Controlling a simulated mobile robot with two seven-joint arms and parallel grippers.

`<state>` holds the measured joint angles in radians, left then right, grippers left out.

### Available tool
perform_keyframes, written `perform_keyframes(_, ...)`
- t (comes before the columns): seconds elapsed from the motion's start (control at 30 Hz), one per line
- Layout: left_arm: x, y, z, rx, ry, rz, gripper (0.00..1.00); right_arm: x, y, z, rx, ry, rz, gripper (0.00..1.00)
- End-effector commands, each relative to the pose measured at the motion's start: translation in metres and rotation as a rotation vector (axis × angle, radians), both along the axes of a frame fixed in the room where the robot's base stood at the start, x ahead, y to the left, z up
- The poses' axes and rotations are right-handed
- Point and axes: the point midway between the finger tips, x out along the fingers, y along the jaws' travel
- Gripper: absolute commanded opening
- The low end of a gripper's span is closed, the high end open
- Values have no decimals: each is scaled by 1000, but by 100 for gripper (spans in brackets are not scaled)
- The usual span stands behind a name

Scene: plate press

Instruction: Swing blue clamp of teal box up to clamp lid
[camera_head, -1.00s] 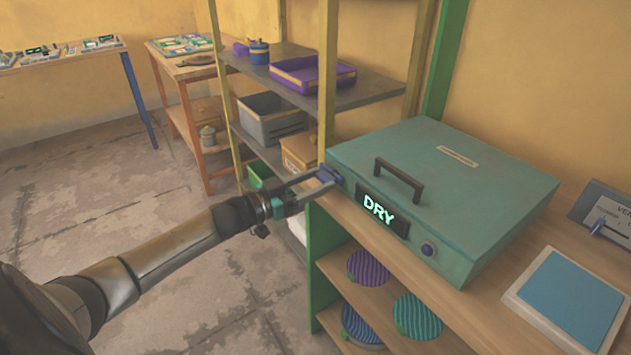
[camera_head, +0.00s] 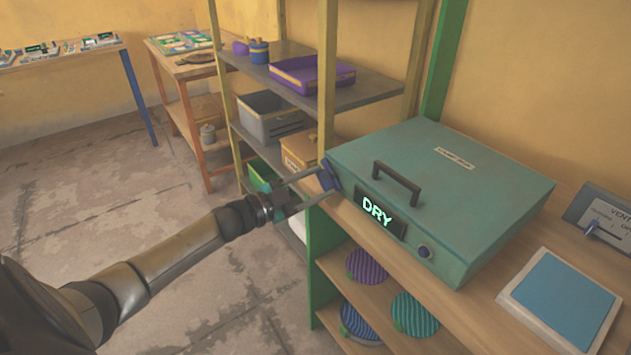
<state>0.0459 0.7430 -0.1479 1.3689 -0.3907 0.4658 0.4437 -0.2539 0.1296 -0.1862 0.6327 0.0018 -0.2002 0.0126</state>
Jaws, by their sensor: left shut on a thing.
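The teal box (camera_head: 470,185) sits on the wooden counter with its lid down; a dark handle is on top and a lit DRY sign on its front. Its blue clamp (camera_head: 326,177) is at the box's left front corner, beside the lid edge. My left gripper (camera_head: 324,184) reaches in from the left and is shut on the blue clamp, its fingers on either side of it. The fingers partly hide the clamp, and I cannot tell whether it touches the lid. My right gripper is not in view.
A blue-topped pad (camera_head: 562,288) and a grey panel with a slider (camera_head: 604,222) are right of the box. Ridged discs (camera_head: 414,314) lie on the shelf below. A shelf rack with a purple tray (camera_head: 312,76) stands behind. Open floor lies to the left.

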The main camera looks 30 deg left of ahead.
Motion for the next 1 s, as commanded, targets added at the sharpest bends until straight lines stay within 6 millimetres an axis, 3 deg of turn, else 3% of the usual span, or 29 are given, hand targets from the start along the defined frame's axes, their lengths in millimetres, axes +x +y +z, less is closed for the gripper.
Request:
perform_keyframes(0.57,-1,-1,-2,502,-208,0,4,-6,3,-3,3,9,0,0)
perform_keyframes(1.0,-1,-1,-4,777,-321,1,4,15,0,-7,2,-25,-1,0)
